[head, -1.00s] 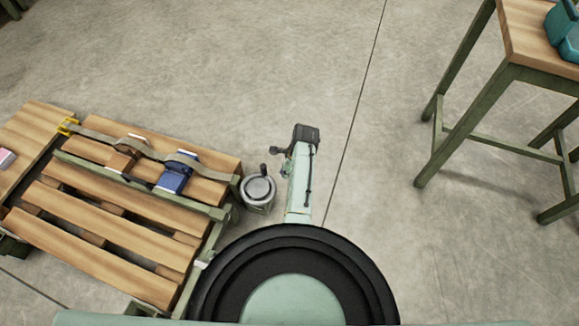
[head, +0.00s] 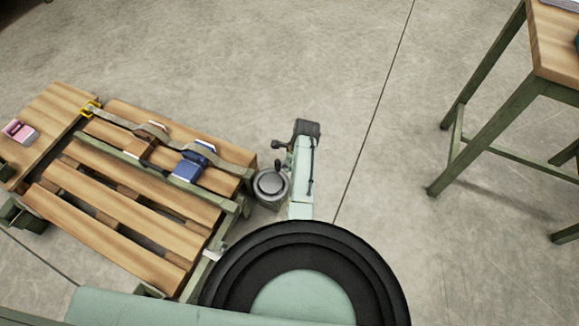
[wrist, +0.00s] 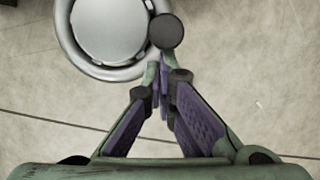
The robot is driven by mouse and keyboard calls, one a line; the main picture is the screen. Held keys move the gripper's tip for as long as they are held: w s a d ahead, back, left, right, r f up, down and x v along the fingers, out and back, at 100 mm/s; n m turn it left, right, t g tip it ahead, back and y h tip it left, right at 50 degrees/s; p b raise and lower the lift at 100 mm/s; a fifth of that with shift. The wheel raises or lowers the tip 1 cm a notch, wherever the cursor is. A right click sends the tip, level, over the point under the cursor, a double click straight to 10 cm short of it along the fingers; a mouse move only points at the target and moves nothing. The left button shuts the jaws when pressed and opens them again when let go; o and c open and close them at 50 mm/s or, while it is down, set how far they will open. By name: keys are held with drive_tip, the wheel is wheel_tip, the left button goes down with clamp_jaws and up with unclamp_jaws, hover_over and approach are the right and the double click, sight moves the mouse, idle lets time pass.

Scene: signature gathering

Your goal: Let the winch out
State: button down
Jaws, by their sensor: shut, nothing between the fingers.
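The winch (head: 270,184) is a round grey drum with a pale disc top, standing on the floor just right of the pallet. Its crank has a dark round knob, seen in the head view (head: 278,163) at the drum's far edge. In the wrist view the drum (wrist: 110,28) is at the top, cut off by the frame, with the knob (wrist: 166,31) at its right rim. My gripper (wrist: 162,78) is shut and empty, its purple-padded fingers pointing toward the knob. Whether they touch the knob or its stem I cannot tell. In the head view my arm mostly hides the gripper.
A pink item (head: 20,132) lies at far left. A tall wood-topped table (head: 555,45) stands right. The floor beyond is clear.

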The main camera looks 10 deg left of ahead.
drive_tip(key=shift+a, duration=0.25)
drive_tip(key=d+r+p, duration=0.3)
drive_tip(key=d+r, duration=0.4)
drive_tip(key=r, duration=0.2)
drive_tip(key=shift+s+r, duration=0.35)
drive_tip(key=shift+s, duration=0.1)
drive_tip(key=shift+a, duration=0.1)
